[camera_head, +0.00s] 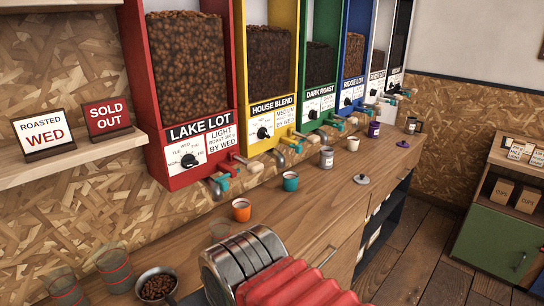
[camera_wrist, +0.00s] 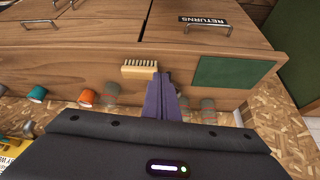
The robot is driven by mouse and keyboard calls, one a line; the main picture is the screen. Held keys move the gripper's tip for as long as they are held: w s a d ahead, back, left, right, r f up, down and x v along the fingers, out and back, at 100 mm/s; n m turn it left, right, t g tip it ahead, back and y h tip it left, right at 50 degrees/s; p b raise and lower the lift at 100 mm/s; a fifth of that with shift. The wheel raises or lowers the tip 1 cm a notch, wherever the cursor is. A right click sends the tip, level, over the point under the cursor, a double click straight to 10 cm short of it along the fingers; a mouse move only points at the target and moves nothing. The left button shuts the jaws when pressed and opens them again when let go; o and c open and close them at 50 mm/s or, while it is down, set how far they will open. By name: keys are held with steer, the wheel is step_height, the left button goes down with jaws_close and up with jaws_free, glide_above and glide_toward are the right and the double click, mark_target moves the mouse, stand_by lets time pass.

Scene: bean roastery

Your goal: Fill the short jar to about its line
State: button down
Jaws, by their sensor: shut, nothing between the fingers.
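Clear glass jars stand on the wooden counter. Two at the lower left of the head view, a right one (camera_head: 113,268) and a left one (camera_head: 62,287), have red lines and look empty. A third clear jar (camera_head: 218,229) is partly hidden behind my arm. I cannot tell surely which is the short one. In the wrist view clear jars show left (camera_wrist: 110,91) and right (camera_wrist: 208,110) of my gripper (camera_wrist: 164,80). Its purple fingers are shut and empty, pointing at the counter. My gripper is hidden in the head view. A metal scoop or bowl (camera_head: 155,288) holds dark beans.
Bean dispensers line the wall: red Lake Lot (camera_head: 189,125), yellow House Blend (camera_head: 268,110), green Dark Roast (camera_head: 320,100) and others. An orange cup (camera_head: 241,210) and a teal cup (camera_head: 290,181) stand below them. A brush (camera_wrist: 138,69) lies near my fingers.

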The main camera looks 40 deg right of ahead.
steer(key=shift+w+d, duration=0.1)
steer(key=shift+w, duration=0.2)
steer(key=shift+w, duration=0.1)
steer(key=w+d+r+n+t+y, duration=0.2)
steer(key=w+d+r+n+y, duration=0.2)
steer(key=w+d+r, duration=0.75)
steer(key=d+r+m+t+h, duration=0.1)
steer(key=d+r+t, duration=0.2)
steer(key=d, duration=0.5)
steer(key=d+r+m+t+h, duration=0.1)
steer(key=d+r+t, duration=0.3)
steer(key=d, duration=0.5)
steer(key=shift+d+m, duration=0.2)
steer(key=shift+m, duration=0.1)
steer(key=shift+w+f, duration=0.1)
